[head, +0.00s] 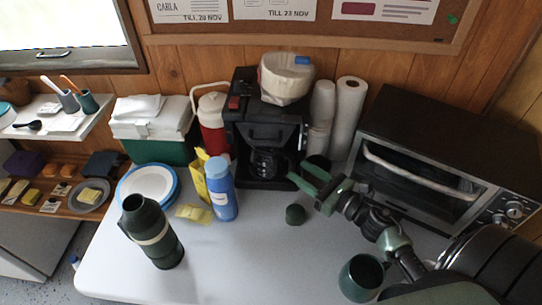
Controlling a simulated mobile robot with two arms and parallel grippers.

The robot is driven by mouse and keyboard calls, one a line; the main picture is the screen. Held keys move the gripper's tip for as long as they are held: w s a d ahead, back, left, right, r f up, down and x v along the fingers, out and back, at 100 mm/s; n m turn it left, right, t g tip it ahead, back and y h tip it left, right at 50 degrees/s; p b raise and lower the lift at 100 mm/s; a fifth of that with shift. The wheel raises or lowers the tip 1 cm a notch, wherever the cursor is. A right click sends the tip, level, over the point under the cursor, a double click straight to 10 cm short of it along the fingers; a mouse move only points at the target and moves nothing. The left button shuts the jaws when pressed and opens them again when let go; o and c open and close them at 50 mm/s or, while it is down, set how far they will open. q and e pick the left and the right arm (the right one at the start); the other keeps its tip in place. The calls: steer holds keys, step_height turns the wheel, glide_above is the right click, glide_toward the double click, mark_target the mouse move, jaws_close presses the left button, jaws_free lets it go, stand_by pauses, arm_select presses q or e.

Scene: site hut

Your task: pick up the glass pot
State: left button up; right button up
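The glass pot (268,163) is a dark, see-through carafe sitting inside the black coffee maker (262,117), under its brewing head. My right gripper (303,176) comes in from the right, just right of the pot at the front of the machine. Its two green fingers are spread apart and point left towards the pot, with nothing visible between them. A gap seems to remain between the fingertips and the pot, but the exact distance is hard to tell. My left gripper is not in view.
A blue bottle (221,189) and dark green flask (152,232) stand left of the machine. A green mug (360,278) is at the front right; a toaster oven (440,155) is behind my arm. The front middle table is clear.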

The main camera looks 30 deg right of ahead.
mark_target(294, 166)
steer(key=x, duration=0.2)
steer(key=p+x, duration=0.1)
steer(key=x, duration=0.1)
steer(key=shift+w+f, duration=0.25)
steer(key=shift+w, duration=0.1)
jaws_close()
steer(key=shift+r, duration=0.15)
stand_by(1.0)
